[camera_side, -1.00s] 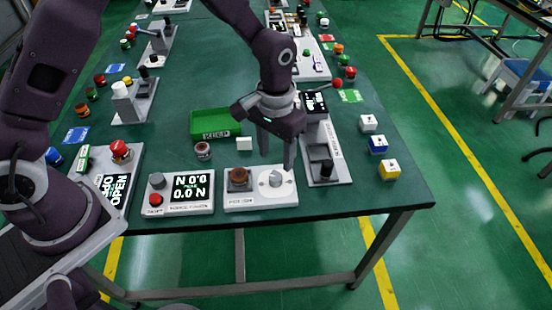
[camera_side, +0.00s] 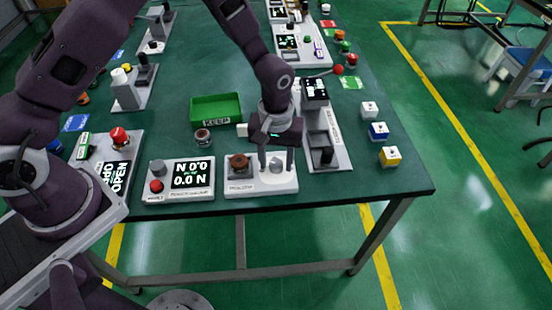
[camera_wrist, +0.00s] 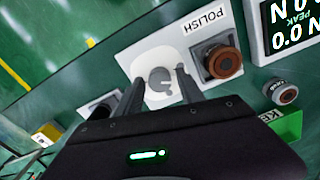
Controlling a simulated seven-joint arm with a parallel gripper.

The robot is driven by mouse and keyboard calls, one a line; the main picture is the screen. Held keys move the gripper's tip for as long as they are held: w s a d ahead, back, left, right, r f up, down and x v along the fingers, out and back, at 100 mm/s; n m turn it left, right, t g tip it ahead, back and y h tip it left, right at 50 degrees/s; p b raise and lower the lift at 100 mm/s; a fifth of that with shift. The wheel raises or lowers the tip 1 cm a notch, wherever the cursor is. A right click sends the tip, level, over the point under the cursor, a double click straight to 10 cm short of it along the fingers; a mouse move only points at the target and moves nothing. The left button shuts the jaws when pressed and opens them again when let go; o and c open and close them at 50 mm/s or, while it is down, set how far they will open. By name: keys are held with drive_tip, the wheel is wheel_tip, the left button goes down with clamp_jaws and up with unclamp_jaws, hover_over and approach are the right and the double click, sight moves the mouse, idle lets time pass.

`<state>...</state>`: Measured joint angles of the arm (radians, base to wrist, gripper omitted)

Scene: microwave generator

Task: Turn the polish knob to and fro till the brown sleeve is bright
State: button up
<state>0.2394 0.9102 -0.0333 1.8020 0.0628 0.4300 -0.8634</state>
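The polish unit is a white block (camera_side: 238,187) at the front edge of the table. The brown sleeve (camera_side: 239,161) sits on its left part. The sleeve looks dull brown with a darker centre in the wrist view (camera_wrist: 224,63). The round grey polish knob (camera_side: 276,164) is on the right part, on a white dial plate; it also shows in the wrist view (camera_wrist: 159,82). My gripper (camera_side: 276,170) is low over the knob, pointing down. Its fingers stand apart on either side of the knob, with gaps visible in the wrist view (camera_wrist: 160,75). It is open and holds nothing.
A display unit (camera_side: 150,195) reading 0.0 N stands to the left. A small ringed part (camera_side: 203,137) and a green KEEP tray (camera_side: 241,106) are behind. A grey press-like unit (camera_side: 340,160) is close on the right, with small cubes (camera_side: 379,131) beyond it.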

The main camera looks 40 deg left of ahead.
clamp_jaws()
drive_tip(key=shift+m, duration=0.3)
drive_tip(key=m, duration=0.5)
drive_tip(key=shift+m, duration=0.3)
drive_tip(key=m, duration=0.6)
drive_tip(key=shift+m, duration=0.4)
drive_tip(key=shift+o, duration=1.5)
unclamp_jaws()
